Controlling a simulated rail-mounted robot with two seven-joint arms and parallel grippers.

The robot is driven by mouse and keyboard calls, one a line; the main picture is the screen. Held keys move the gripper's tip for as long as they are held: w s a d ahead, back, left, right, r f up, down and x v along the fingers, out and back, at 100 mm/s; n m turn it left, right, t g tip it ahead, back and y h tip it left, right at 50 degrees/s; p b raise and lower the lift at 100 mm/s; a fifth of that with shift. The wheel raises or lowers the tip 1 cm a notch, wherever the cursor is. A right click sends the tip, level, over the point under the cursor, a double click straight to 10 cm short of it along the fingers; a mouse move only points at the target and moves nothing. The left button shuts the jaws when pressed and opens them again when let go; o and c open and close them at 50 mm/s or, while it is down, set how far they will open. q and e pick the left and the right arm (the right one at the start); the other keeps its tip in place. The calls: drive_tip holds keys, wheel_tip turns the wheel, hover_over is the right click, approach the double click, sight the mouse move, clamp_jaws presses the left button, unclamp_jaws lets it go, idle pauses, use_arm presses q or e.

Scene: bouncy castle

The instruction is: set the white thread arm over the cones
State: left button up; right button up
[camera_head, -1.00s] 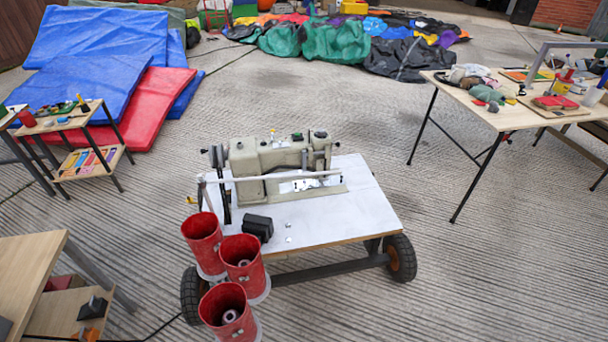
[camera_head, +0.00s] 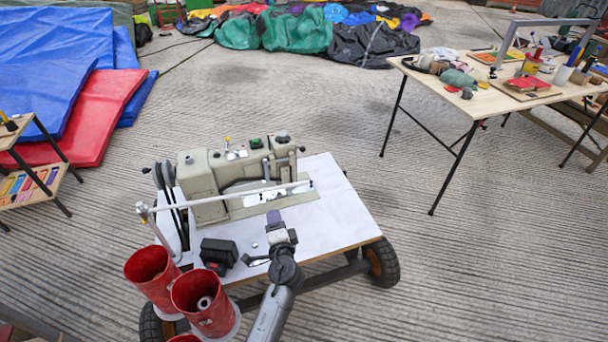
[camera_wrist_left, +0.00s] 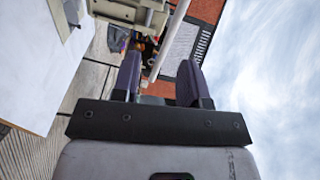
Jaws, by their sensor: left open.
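The white thread arm (camera_head: 230,196) is a thin rod running across the front of the sewing machine (camera_head: 215,180), from a pivot post (camera_head: 146,212) at the left. It points right, away from the red cups (camera_head: 150,275) at the table's lower left corner. A pale cone (camera_head: 205,302) shows inside one cup; the lowest cup is mostly cut off. My left gripper (camera_head: 275,218) is open just below the rod's right half. In the left wrist view the rod (camera_wrist_left: 168,45) appears between the two open fingers (camera_wrist_left: 158,82), apparently beyond their tips. My right gripper is not in view.
A black box (camera_head: 218,252) sits on the white tabletop (camera_head: 325,220), left of my gripper. The wheeled cart has a tyre (camera_head: 383,262) at the right. A work table (camera_head: 440,85) with tools stands at the upper right. Concrete floor lies clear between them.

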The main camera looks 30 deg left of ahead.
use_arm(q)
drive_tip(key=w+a+r+m+t+b, duration=0.1)
drive_tip(key=w+a, duration=0.2)
drive_tip(key=w, duration=0.2)
drive_tip(key=w+a+r+m+t+h+b, duration=0.1)
drive_tip(key=w+a+m+b, duration=0.1)
drive_tip(key=w+a, duration=0.2)
drive_tip(key=shift+w+b, duration=0.3)
drive_tip(key=shift+w, duration=0.85)
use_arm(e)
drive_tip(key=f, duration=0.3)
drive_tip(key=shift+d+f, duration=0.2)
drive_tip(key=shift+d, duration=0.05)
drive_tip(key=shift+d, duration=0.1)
use_arm(q)
drive_tip(key=shift+c, duration=0.4)
drive_tip(key=shift+c, duration=0.8)
clamp_jaws()
